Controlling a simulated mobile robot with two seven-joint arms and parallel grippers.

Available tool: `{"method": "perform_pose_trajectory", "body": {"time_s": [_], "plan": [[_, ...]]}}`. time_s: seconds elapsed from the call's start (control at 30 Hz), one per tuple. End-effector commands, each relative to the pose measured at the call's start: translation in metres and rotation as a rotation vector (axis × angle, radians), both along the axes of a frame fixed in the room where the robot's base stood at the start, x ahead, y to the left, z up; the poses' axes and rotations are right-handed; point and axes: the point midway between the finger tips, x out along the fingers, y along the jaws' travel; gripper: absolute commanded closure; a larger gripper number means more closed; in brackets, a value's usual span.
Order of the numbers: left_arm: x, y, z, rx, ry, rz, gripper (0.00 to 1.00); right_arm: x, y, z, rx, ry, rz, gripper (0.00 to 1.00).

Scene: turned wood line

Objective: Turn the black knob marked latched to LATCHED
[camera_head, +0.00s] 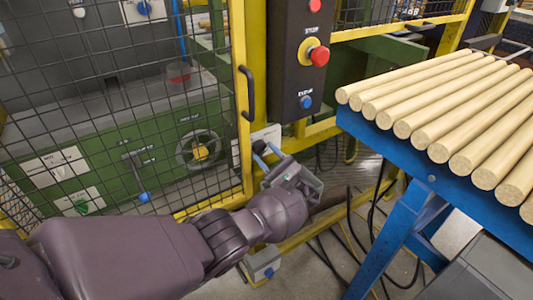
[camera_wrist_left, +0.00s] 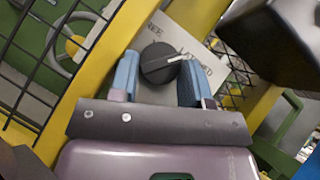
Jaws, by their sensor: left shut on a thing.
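The black knob (camera_wrist_left: 158,64) sits on a pale label plate (camera_wrist_left: 205,50) on the yellow post, and a white pointer line on it points right, toward partly hidden lettering that ends in "HED". My left gripper (camera_wrist_left: 158,80) has its two blue fingers on either side of the knob and is shut on it. In the head view my left gripper (camera_head: 266,152) reaches the plate (camera_head: 268,135) below the door handle; the knob is hidden there by the fingers. Part of the plate's lettering is covered. My right gripper is not in view.
A black control box (camera_head: 303,60) with red and blue buttons hangs just above. A black door handle (camera_head: 247,93) and mesh guard door (camera_head: 110,110) are at left. A blue rack (camera_head: 390,150) with several wooden rods stands at right. Cables lie on the floor.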

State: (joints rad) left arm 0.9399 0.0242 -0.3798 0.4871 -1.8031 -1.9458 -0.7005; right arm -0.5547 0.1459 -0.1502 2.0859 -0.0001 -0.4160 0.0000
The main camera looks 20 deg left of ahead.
Motion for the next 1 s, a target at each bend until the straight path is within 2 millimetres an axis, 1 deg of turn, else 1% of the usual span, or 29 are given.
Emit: {"method": "perform_pose_trajectory", "body": {"time_s": [0.57,0.6,0.77,1.0], "plan": [[0.0002,0.0013,0.0004,0.021,0.028,0.001,0.80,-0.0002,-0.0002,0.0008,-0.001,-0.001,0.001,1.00],[0.0002,0.0013,0.0004,0.021,0.027,0.000,0.55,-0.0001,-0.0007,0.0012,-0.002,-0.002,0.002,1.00],[-0.0002,0.0013,0.0002,0.022,0.026,0.000,0.31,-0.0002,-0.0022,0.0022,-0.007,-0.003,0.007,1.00],[-0.0013,0.0020,-0.0017,0.021,0.029,0.004,0.31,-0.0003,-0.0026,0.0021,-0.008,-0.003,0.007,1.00]]}}
